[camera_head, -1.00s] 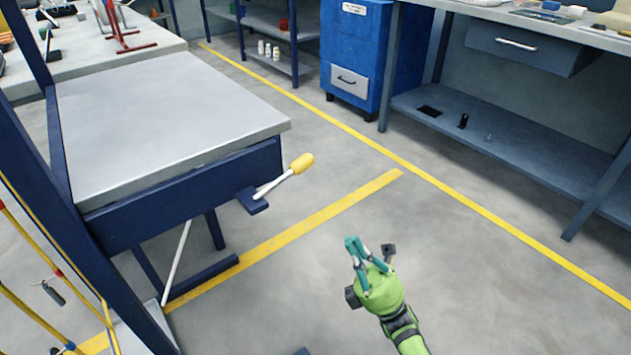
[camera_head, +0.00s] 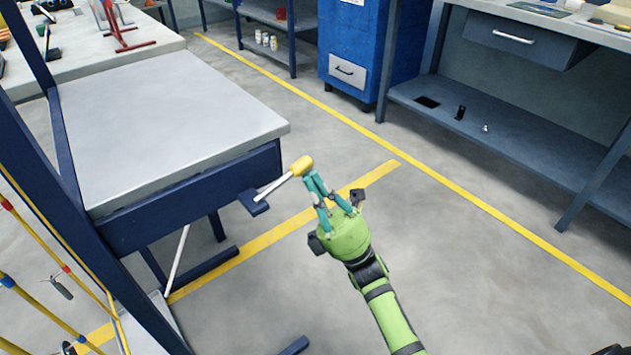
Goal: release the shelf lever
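The shelf lever is a pale rod with a yellow knob (camera_head: 302,166), sticking out from a dark blue bracket (camera_head: 254,203) at the front right corner of the shelf unit. My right gripper (camera_head: 312,177), green with teal fingers, is just right of and below the knob. Its two fingers converge and their tips look together, with nothing visible between them. The tips overlap the knob's lower right edge in the picture; I cannot tell whether they touch it. My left gripper is not in view.
The grey shelf top (camera_head: 165,130) on its dark blue frame is empty. A blue cabinet (camera_head: 372,45) and a workbench (camera_head: 490,115) stand at the back and right. Yellow-lined floor (camera_head: 480,240) is clear. Yellow rods (camera_head: 40,312) hang at the left edge.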

